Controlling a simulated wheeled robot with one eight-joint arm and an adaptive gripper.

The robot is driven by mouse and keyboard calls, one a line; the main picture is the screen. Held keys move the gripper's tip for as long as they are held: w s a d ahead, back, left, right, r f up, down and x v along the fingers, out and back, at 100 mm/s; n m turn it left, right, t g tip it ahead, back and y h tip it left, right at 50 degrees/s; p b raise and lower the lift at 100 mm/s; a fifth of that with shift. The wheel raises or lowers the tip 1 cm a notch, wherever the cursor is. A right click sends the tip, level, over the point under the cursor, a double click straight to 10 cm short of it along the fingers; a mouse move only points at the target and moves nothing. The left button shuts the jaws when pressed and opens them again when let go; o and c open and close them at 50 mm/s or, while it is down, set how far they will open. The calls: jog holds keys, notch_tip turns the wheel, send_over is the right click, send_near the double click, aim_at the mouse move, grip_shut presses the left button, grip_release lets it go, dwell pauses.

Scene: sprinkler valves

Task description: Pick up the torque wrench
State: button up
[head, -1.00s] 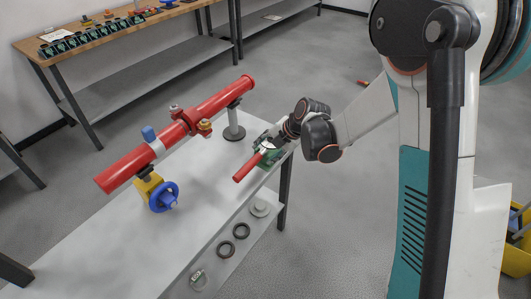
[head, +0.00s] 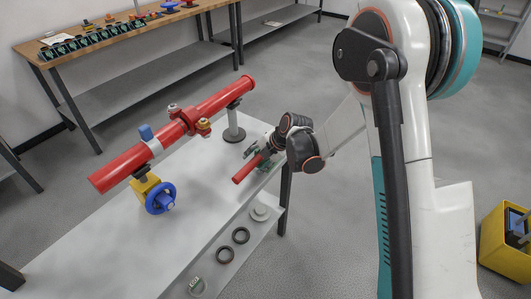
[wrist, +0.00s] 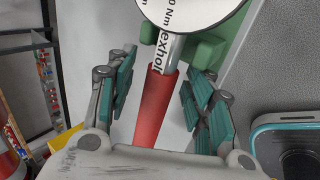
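The torque wrench (head: 247,170) lies at the right edge of the white table, its red handle pointing to the front left. In the wrist view its red handle (wrist: 157,105) runs up to a grey shaft and a white round dial (wrist: 190,8) cut off by the top edge. A green block (wrist: 212,48) is beside the shaft. My gripper (wrist: 158,65) is open, with one teal-padded finger on each side of the handle and visible gaps to it. In the head view my gripper (head: 267,148) is over the wrench and hides part of it.
A red pipe (head: 120,166) with a blue valve wheel (head: 160,198) stands on the white table (head: 110,245), left of my gripper. A yellow bin (head: 496,253) is on the floor at the right. A wooden workbench (head: 95,40) stands behind.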

grip_shut()
notch_tip(320, 180, up, 20)
jog(key=p, duration=0.6)
jog(key=shift+p, duration=0.3)
jog(key=shift+r, duration=0.15)
jog(key=shift+r+p, duration=1.3)
jog(key=shift+r, duration=0.6)
jog(key=shift+f, duration=0.1)
